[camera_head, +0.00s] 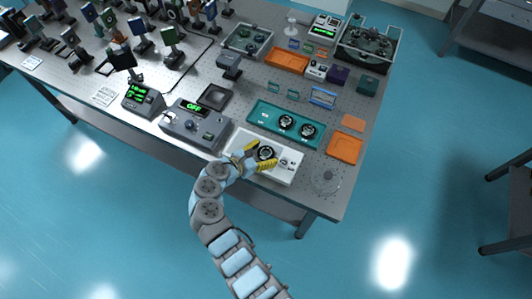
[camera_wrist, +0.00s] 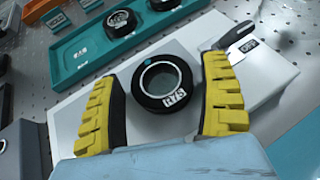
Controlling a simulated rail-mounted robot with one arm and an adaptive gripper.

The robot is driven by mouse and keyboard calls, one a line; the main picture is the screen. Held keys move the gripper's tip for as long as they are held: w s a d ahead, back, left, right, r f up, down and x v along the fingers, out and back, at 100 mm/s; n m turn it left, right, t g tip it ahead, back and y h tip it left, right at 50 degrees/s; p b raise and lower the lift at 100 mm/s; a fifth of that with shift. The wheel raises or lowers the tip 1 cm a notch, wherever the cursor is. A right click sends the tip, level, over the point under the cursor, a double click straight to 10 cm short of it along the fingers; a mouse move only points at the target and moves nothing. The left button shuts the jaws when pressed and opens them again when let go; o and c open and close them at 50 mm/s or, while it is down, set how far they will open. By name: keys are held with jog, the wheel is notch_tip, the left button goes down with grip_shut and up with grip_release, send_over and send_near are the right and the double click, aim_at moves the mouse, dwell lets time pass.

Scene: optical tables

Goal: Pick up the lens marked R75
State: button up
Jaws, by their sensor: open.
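The lens marked R75 (camera_wrist: 164,86) is a black ring with a clear centre and a white label. It sits on a white tray (camera_wrist: 190,40). In the head view the same lens (camera_head: 265,153) shows on the white tray (camera_head: 290,174) near the table's front edge. My gripper (camera_wrist: 163,100) is open, with one yellow ribbed finger on each side of the lens. No clear contact with the lens shows. In the head view my gripper (camera_head: 259,157) is over the tray, its yellow fingers on either side of the lens.
A teal tray (camera_head: 263,109) with two more black ring lenses lies just behind. A labelled tool (camera_wrist: 240,37) lies on the white tray, right of my gripper. A grey controller reading OFF (camera_head: 195,127) stands to the left. Orange trays (camera_head: 344,148) and a clear disc (camera_head: 325,180) lie right.

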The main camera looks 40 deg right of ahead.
jog(key=shift+d+f, duration=0.2)
jog(key=shift+d, duration=0.2)
jog(key=c, duration=1)
